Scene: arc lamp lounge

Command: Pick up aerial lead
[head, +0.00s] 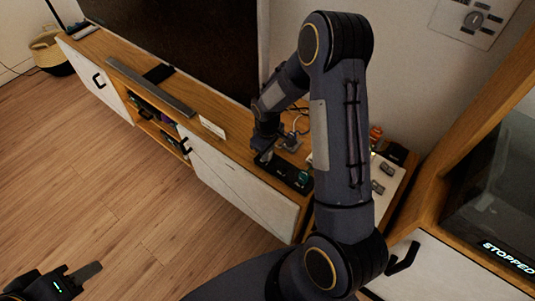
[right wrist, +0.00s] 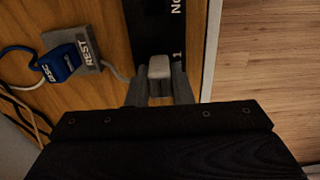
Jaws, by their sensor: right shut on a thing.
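My right gripper (right wrist: 160,92) is shut on a small pale grey plug (right wrist: 158,67), which I take to be the end of the aerial lead. A thin grey cable (right wrist: 117,72) runs toward it from the left. The plug is over a black strip (right wrist: 172,35) marked with white letters and a "1"; I cannot tell whether it touches the strip. In the head view my right gripper (head: 263,153) is low over the right end of the TV bench, partly hidden. My left gripper (head: 92,271) is at the lower left over the floor, away from everything.
A grey block (right wrist: 87,50) marked "REST" holds a blue plug (right wrist: 61,64), left of my right gripper. The TV (head: 180,40) stands behind the wooden bench (head: 225,137). A glass-fronted cabinet (head: 480,190) is at the right. The floor in front is clear.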

